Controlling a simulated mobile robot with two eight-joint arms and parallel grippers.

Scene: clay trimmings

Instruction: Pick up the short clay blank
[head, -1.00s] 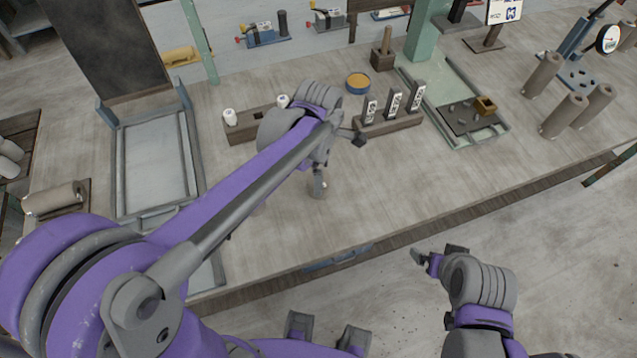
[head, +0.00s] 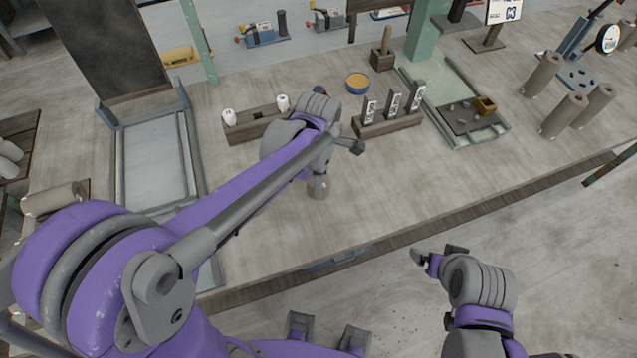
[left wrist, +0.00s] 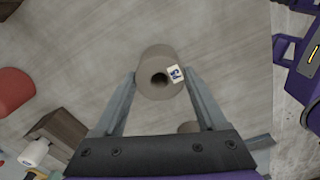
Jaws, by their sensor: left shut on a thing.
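The short clay blank (left wrist: 152,66) is a grey-brown cylinder with a dark hole in its end and a small white tag with a blue mark. In the left wrist view it sits between both fingertips of my left gripper (left wrist: 160,80), which is shut on it.
A grey tray (head: 190,150) lies left, and several tall clay cylinders (head: 563,115) stand right. In the left wrist view another brown round thing (left wrist: 188,127) shows beyond the gripper. Bench right of the blank is clear.

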